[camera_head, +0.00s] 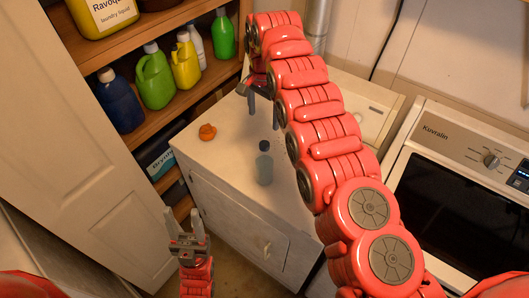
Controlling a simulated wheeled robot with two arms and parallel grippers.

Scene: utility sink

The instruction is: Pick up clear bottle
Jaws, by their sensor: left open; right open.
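The clear bottle (264,169) stands upright on the white cabinet top, near its front edge. It has a dark cap and a pale bluish body. My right gripper (262,112) is open and empty above the cabinet top, behind the bottle and apart from it. Its arm reaches across from the lower right. My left gripper (184,222) is open and empty, low in front of the cabinet, to the left of and below the bottle.
A small orange object (207,131) sits on the white cabinet (218,152) left of the bottle. Shelves behind hold a blue jug (119,103), a green jug (154,78), a yellow jug (185,62) and other bottles. A washing machine (460,190) stands at right, a white door (75,150) at left.

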